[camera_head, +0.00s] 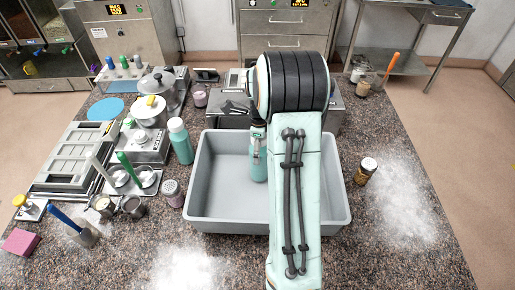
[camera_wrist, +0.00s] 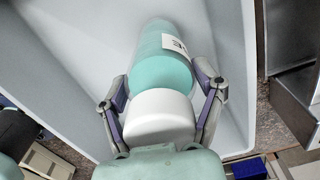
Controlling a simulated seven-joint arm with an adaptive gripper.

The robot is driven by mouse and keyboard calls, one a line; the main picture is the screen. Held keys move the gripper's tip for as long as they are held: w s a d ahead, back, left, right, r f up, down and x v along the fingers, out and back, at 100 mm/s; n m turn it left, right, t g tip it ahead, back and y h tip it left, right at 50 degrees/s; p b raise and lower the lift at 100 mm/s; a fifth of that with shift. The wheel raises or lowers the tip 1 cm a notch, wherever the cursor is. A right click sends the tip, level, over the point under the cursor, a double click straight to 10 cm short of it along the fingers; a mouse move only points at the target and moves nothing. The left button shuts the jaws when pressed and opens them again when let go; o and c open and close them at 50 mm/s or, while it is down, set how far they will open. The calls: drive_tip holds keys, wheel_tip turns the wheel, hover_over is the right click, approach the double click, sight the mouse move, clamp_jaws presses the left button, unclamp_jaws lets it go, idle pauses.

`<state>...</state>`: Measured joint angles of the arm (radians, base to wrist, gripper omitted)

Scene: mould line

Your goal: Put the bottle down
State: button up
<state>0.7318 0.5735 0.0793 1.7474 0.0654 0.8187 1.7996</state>
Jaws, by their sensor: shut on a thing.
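A teal bottle (camera_head: 259,165) is in the grey tub, in its back middle part, roughly upright. In the wrist view the teal bottle (camera_wrist: 165,70) has a white cap and a white label with dark letters. My gripper (camera_wrist: 163,95) is shut around the bottle near its cap, with one finger on each side. In the head view my arm hides the right side of the bottle and much of the tub. The grey tub (camera_head: 222,213) stands on the speckled counter. I cannot tell whether the bottle's base touches the tub floor.
A second teal bottle (camera_head: 181,142) stands just left of the tub. A shaker jar (camera_head: 171,193) stands by its left wall, and a small brown jar (camera_head: 365,171) to its right. Metal equipment lies behind the tub. The counter's front right is clear.

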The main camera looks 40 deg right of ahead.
drive_tip(key=shift+f, duration=0.35)
drive_tip(key=o, duration=1.3)
drive_tip(key=shift+f, duration=0.15)
